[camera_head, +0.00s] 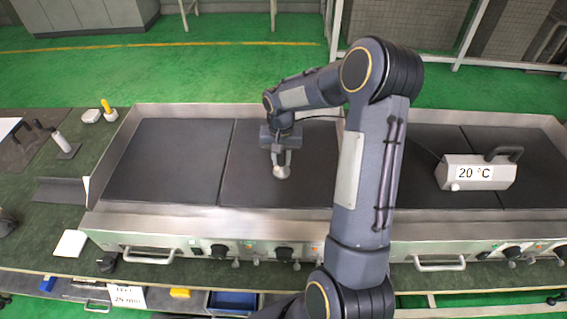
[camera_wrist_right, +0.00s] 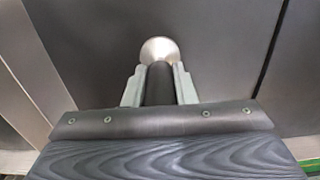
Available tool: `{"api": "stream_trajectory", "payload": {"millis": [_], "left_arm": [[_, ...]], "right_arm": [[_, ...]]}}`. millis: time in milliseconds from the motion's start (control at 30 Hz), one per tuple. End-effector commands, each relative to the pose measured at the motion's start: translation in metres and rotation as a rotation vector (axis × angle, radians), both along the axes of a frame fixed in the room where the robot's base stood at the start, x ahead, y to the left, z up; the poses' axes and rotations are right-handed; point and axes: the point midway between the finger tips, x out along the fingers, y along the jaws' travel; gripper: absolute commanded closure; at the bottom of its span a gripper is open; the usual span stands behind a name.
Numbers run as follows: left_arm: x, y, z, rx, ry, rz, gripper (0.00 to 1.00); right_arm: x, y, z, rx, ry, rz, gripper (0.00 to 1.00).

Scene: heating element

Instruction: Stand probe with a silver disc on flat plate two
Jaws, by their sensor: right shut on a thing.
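My right gripper (camera_head: 281,158) reaches down over the second dark flat plate from the left (camera_head: 250,140), which I take as plate two. It is shut on the probe, whose silver disc (camera_head: 282,172) faces the plate below the fingertips. In the right wrist view the probe's dark handle (camera_wrist_right: 158,84) sits between the two grey fingers, and the silver disc (camera_wrist_right: 159,49) shows beyond them. I cannot tell whether the disc touches the plate. My left gripper is not in view.
A grey meter reading 20 °C (camera_head: 474,173) stands on the right-hand griddle; a thin black cable runs toward it. The leftmost plate (camera_head: 165,160) is bare. A raised metal rim (camera_head: 170,219) borders the plates. Small tools lie on the green bench at left.

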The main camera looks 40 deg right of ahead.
Motion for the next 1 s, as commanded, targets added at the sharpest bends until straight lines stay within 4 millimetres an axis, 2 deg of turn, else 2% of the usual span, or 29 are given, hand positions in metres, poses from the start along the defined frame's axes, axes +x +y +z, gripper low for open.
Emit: {"api": "stream_trajectory", "payload": {"millis": [100, 300, 667, 700, 867, 1000], "left_arm": [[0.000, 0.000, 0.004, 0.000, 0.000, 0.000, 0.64], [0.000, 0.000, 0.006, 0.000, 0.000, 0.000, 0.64], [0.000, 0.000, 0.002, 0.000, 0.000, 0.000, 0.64], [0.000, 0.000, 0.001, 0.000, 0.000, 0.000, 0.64], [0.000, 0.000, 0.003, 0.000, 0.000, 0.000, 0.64], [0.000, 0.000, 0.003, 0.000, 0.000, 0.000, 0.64]], "right_arm": [[-0.003, -0.009, -0.012, 0.002, 0.004, -0.001, 1.00], [-0.002, -0.007, -0.038, 0.001, 0.002, 0.001, 1.00], [-0.001, -0.007, -0.043, 0.000, 0.000, 0.000, 1.00], [-0.001, -0.007, -0.043, 0.000, 0.000, 0.000, 0.75], [-0.002, -0.007, -0.042, 0.000, 0.000, 0.000, 0.54], [-0.002, -0.007, -0.042, 0.000, 0.000, 0.000, 0.54]]}}
